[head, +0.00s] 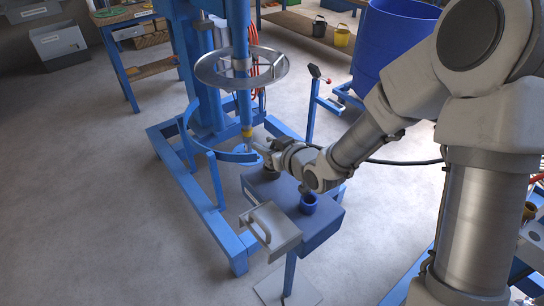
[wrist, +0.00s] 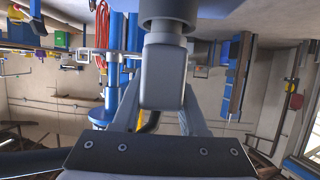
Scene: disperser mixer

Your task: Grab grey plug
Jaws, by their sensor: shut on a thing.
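The grey plug (wrist: 162,72) is a rounded grey block in the middle of the wrist view, with a narrower neck and a wider dark grey part above it in the picture. My gripper (wrist: 160,95) is shut on it, one finger on each side. In the head view my gripper (head: 264,151) reaches left, beside the mixer's blue curved guard (head: 233,157) and close to the yellow-ended shaft (head: 247,130). The plug is too small and too covered there to make out clearly.
The mixer's ring (head: 213,82) hangs above left. A blue barrel (head: 392,45) stands behind. Floor at left is clear.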

